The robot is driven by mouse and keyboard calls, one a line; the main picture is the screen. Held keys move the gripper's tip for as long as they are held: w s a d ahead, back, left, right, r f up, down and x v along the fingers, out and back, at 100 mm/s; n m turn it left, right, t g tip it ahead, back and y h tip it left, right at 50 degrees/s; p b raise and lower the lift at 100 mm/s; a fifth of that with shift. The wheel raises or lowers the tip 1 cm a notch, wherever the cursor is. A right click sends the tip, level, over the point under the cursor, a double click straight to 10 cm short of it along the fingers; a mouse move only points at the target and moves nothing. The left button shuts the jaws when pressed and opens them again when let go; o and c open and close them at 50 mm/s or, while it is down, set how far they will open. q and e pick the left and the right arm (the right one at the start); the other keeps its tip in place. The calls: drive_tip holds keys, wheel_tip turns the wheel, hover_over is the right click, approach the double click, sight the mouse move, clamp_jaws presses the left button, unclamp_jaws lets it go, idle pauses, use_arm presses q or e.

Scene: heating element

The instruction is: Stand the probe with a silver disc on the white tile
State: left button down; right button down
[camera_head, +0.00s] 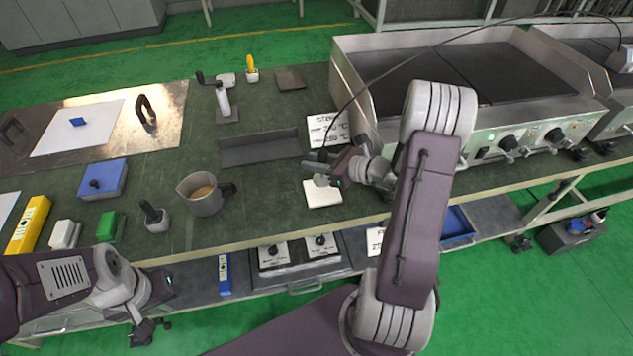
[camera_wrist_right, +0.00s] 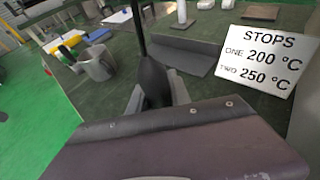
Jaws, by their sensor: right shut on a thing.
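My right gripper (camera_head: 328,164) is above the white tile (camera_head: 323,200) near the front edge of the green bench. It is shut on the probe, whose dark handle (camera_wrist_right: 153,85) stands between the fingers in the right wrist view. A silver disc (camera_head: 320,180) shows at the probe's lower end, over the back part of the tile. I cannot tell whether the disc touches the tile. A thin black cable runs up from this spot over the griddle. My left gripper (camera_head: 150,312) is low at the left, in front of the bench; its finger opening is unclear.
A sign (camera_head: 328,131) reading stops 200 and 250 °C lies behind the tile. A dark angled tray (camera_head: 259,147) and a metal jug (camera_head: 203,195) are to the left. The steel griddle (camera_head: 470,75) stands at the right. A lower shelf holds knobbed units (camera_head: 297,255).

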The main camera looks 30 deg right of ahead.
wheel_tip(320, 180, down, 4)
drive_tip(key=shift+f+b, duration=0.25)
drive_tip(key=shift+b, duration=0.55)
drive_tip(key=shift+f, duration=0.1)
drive_tip(key=c, duration=1.2)
unclamp_jaws()
